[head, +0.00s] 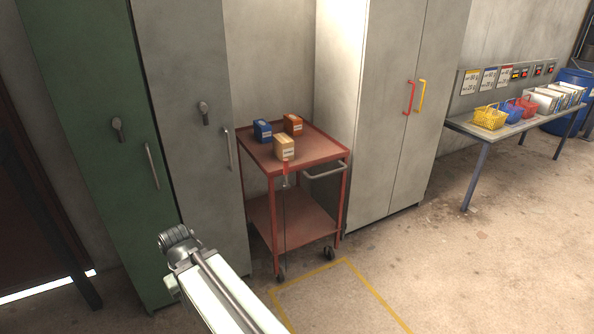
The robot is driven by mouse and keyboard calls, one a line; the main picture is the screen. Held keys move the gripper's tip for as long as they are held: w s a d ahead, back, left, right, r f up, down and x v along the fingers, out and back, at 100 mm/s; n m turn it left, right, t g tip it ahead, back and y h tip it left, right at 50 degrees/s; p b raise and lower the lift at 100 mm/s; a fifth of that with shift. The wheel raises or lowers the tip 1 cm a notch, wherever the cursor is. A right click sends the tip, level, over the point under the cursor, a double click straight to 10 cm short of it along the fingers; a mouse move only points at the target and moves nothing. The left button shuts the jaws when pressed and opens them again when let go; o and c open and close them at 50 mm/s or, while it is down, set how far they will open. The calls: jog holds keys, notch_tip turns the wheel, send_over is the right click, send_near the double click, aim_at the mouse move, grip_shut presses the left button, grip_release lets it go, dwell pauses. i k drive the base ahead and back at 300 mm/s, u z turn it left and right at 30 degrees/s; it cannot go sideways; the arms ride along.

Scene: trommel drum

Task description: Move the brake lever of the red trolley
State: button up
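The red trolley (318,158) stands between the grey lockers and the tall pale cabinet, with an upper and a lower shelf. A thin upright rod with a red top end (286,169) is at its front edge, below the orange box; it looks like the brake lever. The rod runs down towards the wheels; its exact position is too small to tell. A pale push handle (325,171) sits at the right of the front edge. My arm reaches in from the bottom, ending in view at a grey joint left of and nearer than the trolley. My gripper is not visible.
A yellow floor outline (345,262) lies in front. A table (462,124) with baskets is at the right. Floor at the right is clear.

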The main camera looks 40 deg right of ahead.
aim_at(286, 173)
jog(key=z, duration=0.3)
jog(key=i, duration=1)
